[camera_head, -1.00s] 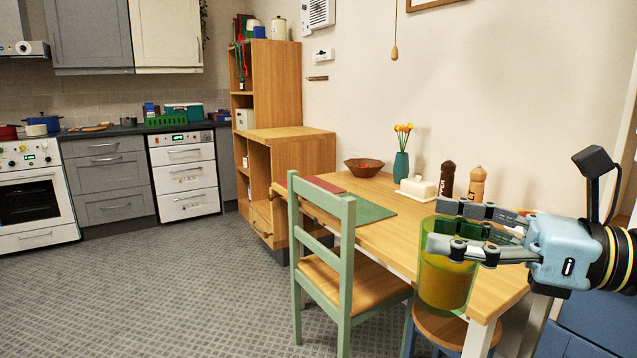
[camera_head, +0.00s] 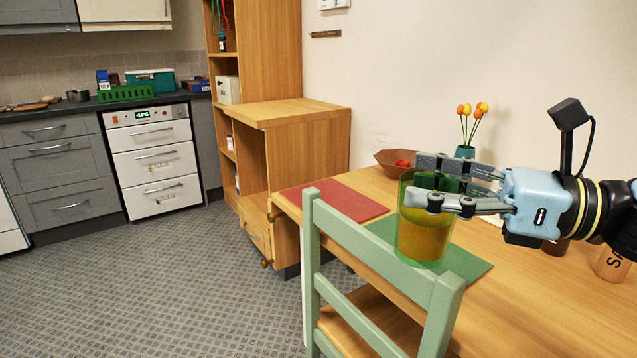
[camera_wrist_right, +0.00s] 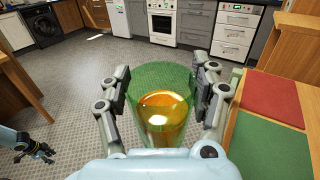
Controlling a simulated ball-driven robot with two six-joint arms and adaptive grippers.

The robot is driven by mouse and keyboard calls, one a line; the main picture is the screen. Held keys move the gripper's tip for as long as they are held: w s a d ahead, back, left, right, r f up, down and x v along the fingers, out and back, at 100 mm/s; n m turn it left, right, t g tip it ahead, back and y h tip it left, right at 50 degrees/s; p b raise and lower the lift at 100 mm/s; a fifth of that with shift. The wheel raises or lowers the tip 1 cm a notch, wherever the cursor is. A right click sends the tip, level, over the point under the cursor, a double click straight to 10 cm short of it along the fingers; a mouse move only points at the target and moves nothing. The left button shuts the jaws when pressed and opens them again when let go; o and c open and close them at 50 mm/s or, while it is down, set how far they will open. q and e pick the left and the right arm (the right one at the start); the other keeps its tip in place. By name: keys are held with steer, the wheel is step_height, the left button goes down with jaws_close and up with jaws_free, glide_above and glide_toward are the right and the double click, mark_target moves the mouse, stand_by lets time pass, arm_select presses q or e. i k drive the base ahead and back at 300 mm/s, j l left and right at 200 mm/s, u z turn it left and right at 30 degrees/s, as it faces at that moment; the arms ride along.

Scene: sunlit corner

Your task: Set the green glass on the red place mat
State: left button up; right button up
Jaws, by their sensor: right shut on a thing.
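The green glass (camera_head: 424,228) is see-through and has an orange-brown liquid in it. My right gripper (camera_head: 437,187) is shut on it and holds it upright, over or in front of the green mat in the head view. The glass also shows between the fingers in the right wrist view (camera_wrist_right: 162,115). The red place mat (camera_head: 336,201) lies flat and bare at the far left end of the table, and it shows at right in the wrist view (camera_wrist_right: 272,98). My left gripper (camera_wrist_right: 36,150) shows small at the lower left of the wrist view; its jaws are too small to judge.
A green mat (camera_head: 468,262) lies beside the red one on the wooden table (camera_head: 520,310). A green chair (camera_head: 385,262) stands at the near edge. A brown bowl (camera_head: 392,161) and a vase with tulips (camera_head: 465,151) stand behind. A wooden cabinet (camera_head: 305,150) adjoins the far end.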

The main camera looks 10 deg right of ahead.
mark_target(332, 200)
steer(key=i+j, duration=0.1)
steer(key=i, duration=1.7)
